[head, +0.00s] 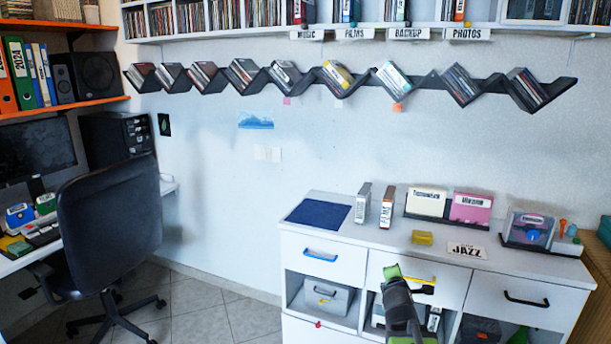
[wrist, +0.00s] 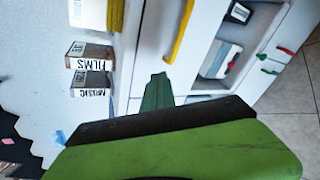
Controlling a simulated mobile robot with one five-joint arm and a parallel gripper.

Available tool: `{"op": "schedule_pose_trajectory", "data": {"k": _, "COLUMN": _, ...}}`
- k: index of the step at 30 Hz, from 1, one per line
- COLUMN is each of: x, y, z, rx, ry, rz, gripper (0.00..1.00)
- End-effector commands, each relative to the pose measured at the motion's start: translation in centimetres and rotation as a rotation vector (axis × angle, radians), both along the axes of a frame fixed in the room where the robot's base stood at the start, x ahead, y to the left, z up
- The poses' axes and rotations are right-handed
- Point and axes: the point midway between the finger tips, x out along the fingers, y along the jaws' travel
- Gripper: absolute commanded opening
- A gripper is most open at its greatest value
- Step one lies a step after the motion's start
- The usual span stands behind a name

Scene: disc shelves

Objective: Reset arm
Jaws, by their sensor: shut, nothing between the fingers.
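My gripper (head: 392,271) shows in the head view in front of the white cabinet's middle drawer (head: 440,282), close to its yellow handle (head: 420,281). Its green fingers are together and empty. In the wrist view my gripper (wrist: 158,88) points toward the cabinet front, with the yellow handle (wrist: 180,30) above and apart from it in the picture. My arm hides part of the drawer and the compartment below it.
The white cabinet (head: 330,207) bears a blue mat (head: 319,214), upright cases labelled FILMS (head: 387,207) and MUSIC (head: 363,203), and disc boxes. A zigzag disc shelf (head: 300,78) hangs on the wall. An office chair (head: 110,215) stands left; tiled floor (head: 215,305) lies between.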

Motion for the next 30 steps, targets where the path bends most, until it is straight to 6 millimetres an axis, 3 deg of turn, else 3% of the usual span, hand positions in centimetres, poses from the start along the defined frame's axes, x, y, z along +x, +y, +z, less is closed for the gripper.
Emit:
{"op": "schedule_pose_trajectory", "data": {"k": 1, "x": -0.6, "y": 4.0, "z": -2.4, "rx": 0.172, "ry": 0.057, "rz": -0.045, "gripper": 0.0}}
{"op": "schedule_pose_trajectory", "data": {"k": 3, "x": -2.7, "y": 8.3, "z": -5.9, "rx": 0.429, "ry": 0.157, "rz": -0.169, "gripper": 0.0}}
{"op": "schedule_pose_trajectory", "data": {"k": 6, "x": -7.0, "y": 12.5, "z": -10.1, "rx": 0.743, "ry": 0.308, "rz": -0.428, "gripper": 0.0}}
{"op": "schedule_pose_trajectory", "data": {"k": 9, "x": -11.5, "y": 13.9, "z": -12.5, "rx": 0.957, "ry": 0.417, "rz": -0.727, "gripper": 0.0}}
{"op": "schedule_pose_trajectory", "data": {"k": 12, "x": -15.4, "y": 15.2, "z": -13.7, "rx": 1.086, "ry": 0.491, "rz": -1.002, "gripper": 0.0}}
{"op": "schedule_pose_trajectory", "data": {"k": 15, "x": -18.5, "y": 16.1, "z": -14.1, "rx": 1.153, "ry": 0.522, "rz": -1.255, "gripper": 0.0}}
{"op": "schedule_pose_trajectory", "data": {"k": 18, "x": -20.2, "y": 16.0, "z": -14.2, "rx": 1.194, "ry": 0.474, "rz": -1.47, "gripper": 0.0}}
{"op": "schedule_pose_trajectory", "data": {"k": 19, "x": -20.1, "y": 15.8, "z": -12.2, "rx": 1.197, "ry": 0.47, "rz": -1.469, "gripper": 0.0}}
{"op": "schedule_pose_trajectory", "data": {"k": 26, "x": -20.0, "y": 15.7, "z": -5.0, "rx": 1.195, "ry": 0.47, "rz": -1.462, "gripper": 0.0}}
{"op": "schedule_pose_trajectory", "data": {"k": 30, "x": -20.0, "y": 15.7, "z": 0.2, "rx": 1.195, "ry": 0.47, "rz": -1.459, "gripper": 0.0}}
